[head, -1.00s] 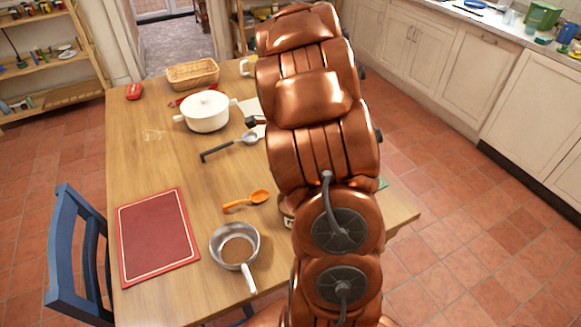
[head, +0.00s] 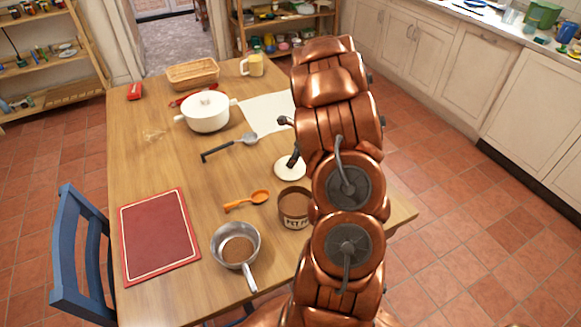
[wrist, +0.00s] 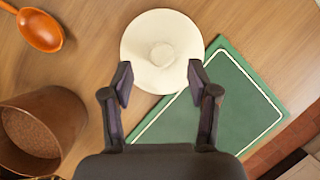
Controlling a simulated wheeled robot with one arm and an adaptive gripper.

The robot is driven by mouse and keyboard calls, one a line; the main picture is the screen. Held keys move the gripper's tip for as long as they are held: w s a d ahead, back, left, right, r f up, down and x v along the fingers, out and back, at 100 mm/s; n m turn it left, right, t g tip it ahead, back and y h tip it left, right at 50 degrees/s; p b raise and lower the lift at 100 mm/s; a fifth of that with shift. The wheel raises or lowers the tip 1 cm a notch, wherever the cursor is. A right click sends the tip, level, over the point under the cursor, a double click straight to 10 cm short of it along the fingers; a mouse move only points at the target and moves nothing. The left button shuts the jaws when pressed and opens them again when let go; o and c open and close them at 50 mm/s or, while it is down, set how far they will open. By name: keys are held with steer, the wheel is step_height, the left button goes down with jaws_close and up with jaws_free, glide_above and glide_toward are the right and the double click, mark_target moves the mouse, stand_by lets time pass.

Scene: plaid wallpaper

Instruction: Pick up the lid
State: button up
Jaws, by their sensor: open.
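A round cream lid (head: 288,172) with a central knob lies on the table beside a brown canister. In the wrist view the lid (wrist: 140,38) lies just ahead of my fingertips, its lower right edge over a green board (wrist: 232,95). My gripper (wrist: 160,76) is open and empty, its two fingers spread on either side of the lid's near part. In the head view my gripper (head: 288,140) is partly hidden by my arm. The brown canister (head: 294,210) stands open with brown contents, which show in the wrist view.
A white lidded pot (head: 206,113), a ladle (head: 230,147), an orange spoon (head: 246,200), a saucepan (head: 236,262) and a red board (head: 158,235) lie left of the lid.

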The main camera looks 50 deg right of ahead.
steer(key=shift+p+x, duration=0.5)
steer(key=shift+x, duration=1.5)
steer(key=shift+d, duration=0.1)
steer(key=shift+c, duration=0.5)
steer(key=c, duration=1)
steer(key=shift+o, duration=0.2)
